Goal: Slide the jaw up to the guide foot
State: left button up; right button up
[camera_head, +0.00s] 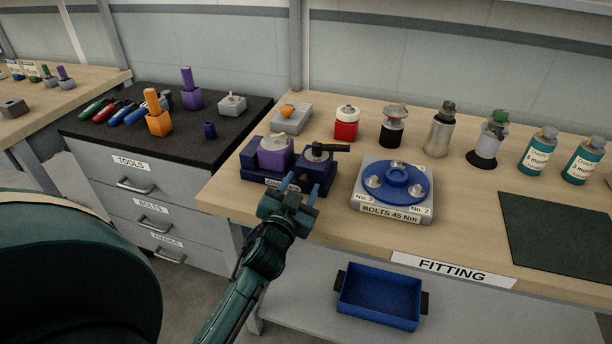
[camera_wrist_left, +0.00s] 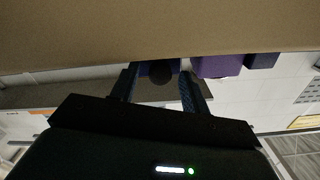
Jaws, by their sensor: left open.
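A dark blue fixture (camera_head: 258,179) with a label on its front stands on the fitting bench near its left end. A purple block (camera_head: 276,158) sits in its left part, with a pale piece on top. A black handle (camera_head: 331,147) with a metal knob tops its right part. I cannot tell which part is the jaw or the guide foot. My left gripper (camera_head: 298,188) is open at the fixture's front right. In the left wrist view, a dark round end (camera_wrist_left: 160,73) shows between its fingers (camera_wrist_left: 162,88); contact is unclear. The purple block also shows there (camera_wrist_left: 217,66).
A grey bolt plate (camera_head: 393,205) with a blue disc stands close to the right of the fixture. Several cans and bottles line the back of the bench. A dark mat (camera_head: 560,238) lies at the right. A blue bin (camera_head: 380,297) sits below the bench.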

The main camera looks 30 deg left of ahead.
pick_arm(q)
jog(key=shift+w, duration=0.35)
jog(key=shift+c, duration=0.6)
grip_shut()
